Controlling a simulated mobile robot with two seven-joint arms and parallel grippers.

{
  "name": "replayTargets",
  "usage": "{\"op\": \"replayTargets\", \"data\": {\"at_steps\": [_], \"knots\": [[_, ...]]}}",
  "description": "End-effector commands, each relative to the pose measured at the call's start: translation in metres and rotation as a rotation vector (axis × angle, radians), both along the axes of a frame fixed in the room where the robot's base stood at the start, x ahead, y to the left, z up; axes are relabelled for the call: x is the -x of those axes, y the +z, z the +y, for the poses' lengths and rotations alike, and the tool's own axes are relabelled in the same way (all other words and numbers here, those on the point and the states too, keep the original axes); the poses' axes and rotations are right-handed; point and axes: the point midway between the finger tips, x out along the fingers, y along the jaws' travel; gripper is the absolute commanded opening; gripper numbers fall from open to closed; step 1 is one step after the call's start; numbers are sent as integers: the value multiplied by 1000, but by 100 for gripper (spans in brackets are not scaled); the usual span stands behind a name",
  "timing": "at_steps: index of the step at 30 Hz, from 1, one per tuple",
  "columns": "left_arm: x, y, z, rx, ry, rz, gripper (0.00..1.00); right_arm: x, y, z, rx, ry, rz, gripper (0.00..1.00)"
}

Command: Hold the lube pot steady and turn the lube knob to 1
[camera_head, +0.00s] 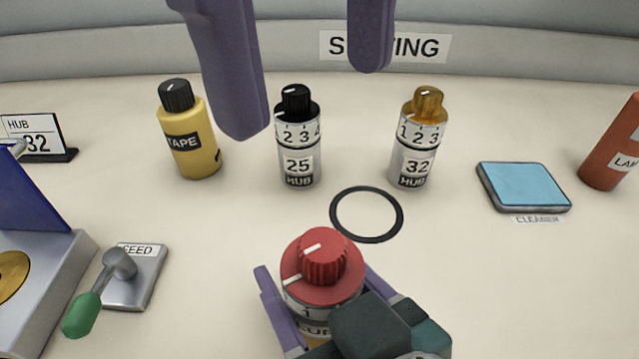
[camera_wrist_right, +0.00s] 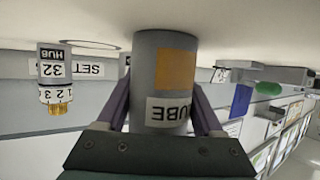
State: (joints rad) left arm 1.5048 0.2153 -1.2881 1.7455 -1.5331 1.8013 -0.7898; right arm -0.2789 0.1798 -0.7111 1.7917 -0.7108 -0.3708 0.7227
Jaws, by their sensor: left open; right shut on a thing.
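The lube pot (camera_head: 318,328) has a red lube knob (camera_head: 323,263) with white marks on its top and collar. A digit 1 shows on the scale below the collar; which value is set I cannot tell. My right gripper (camera_head: 325,285) is shut around the pot's body, one purple finger on each side. In the right wrist view the pot (camera_wrist_right: 165,75) appears inverted between the fingers, with part of its label and an orange patch showing. My left gripper (camera_head: 306,98) is open at the top, beyond the pot and apart from the knob; its fingers hang down.
A yellow tape bottle (camera_head: 186,140), a black-knob hub pot (camera_head: 298,140) and a gold-knob hub pot (camera_head: 419,140) stand behind. A black ring (camera_head: 367,214) lies nearer. A blue cleaner pad (camera_head: 523,186) is right; a feed lever (camera_head: 117,264) is left. Table at front right is clear.

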Motion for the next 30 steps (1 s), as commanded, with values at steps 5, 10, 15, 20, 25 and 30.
{"op": "replayTargets", "data": {"at_steps": [5,10,15,20,25,30], "knots": [[4,-6,-5,-50,-16,-53,67,0,0,0,0,-1,0,3],[5,-38,-4,-50,-16,-49,67,0,0,0,1,-1,1,3],[5,-74,-4,-50,-15,-48,67,0,0,0,1,-1,1,3],[4,-100,-4,-48,-15,-49,67,0,0,0,0,0,1,3],[4,-113,-4,-48,-16,-51,67,0,0,0,0,0,1,3],[4,-115,-4,-47,-16,-52,67,0,0,0,0,0,1,3]]}}
